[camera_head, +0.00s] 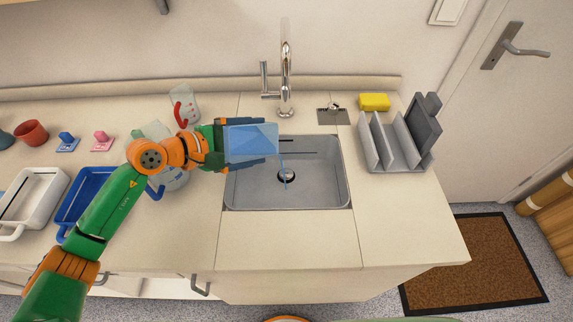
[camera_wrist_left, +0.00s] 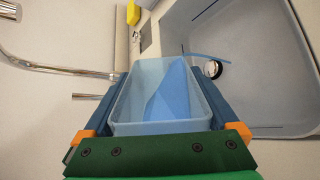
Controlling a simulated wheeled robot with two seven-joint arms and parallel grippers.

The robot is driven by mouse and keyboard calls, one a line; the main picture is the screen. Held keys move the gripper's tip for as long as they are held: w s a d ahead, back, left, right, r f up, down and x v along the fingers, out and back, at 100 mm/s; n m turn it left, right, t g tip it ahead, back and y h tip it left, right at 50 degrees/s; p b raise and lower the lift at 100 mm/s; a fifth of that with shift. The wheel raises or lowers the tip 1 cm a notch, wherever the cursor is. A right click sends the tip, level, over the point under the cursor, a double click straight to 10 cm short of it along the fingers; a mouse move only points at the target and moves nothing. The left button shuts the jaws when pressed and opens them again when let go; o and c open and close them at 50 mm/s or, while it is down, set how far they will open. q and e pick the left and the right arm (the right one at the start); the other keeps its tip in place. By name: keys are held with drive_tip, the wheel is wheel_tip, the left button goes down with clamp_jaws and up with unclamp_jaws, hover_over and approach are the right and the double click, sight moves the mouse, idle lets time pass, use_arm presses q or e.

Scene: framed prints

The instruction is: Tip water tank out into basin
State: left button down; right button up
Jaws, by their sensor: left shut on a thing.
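The water tank (camera_head: 252,139) is a translucent light-blue box with blue water inside. My left gripper (camera_head: 250,142) is shut on it, one finger on each side, and holds it tilted over the left part of the basin. In the left wrist view the tank (camera_wrist_left: 160,88) sits between the fingers of the gripper (camera_wrist_left: 160,100). A thin blue stream (camera_head: 283,172) runs from the tank's right end down into the grey basin (camera_head: 325,190), close to the drain (camera_head: 286,176). My right gripper is in neither view.
A tall tap (camera_head: 286,70) stands behind the basin. A grey rack (camera_head: 392,145) and a yellow sponge (camera_head: 374,102) are to the right. A blue tray (camera_head: 72,212), a white tray (camera_head: 38,190) and a glass jug (camera_head: 183,103) are to the left. The counter in front of the basin is clear.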

use_arm(q)
drive_tip(key=shift+s+d+r+m+t+y+p, duration=0.35)
drive_tip(key=shift+m+p, duration=0.25)
drive_tip(key=shift+p, duration=1.15)
drive_tip(key=shift+s+d+r+m+t+y+p, duration=0.2)
drive_tip(key=shift+s+d+m+y+p, duration=0.35)
drive_tip(key=shift+d+p, duration=0.4)
drive_tip(key=shift+s+t, duration=0.2)
drive_tip(key=shift+t, duration=0.05)
idle(0.6)
drive_tip(key=shift+s+d+m+y, duration=0.25)
drive_tip(key=shift+d+m+y, duration=0.1)
drive_tip(key=shift+m+y, duration=0.2)
idle(0.5)
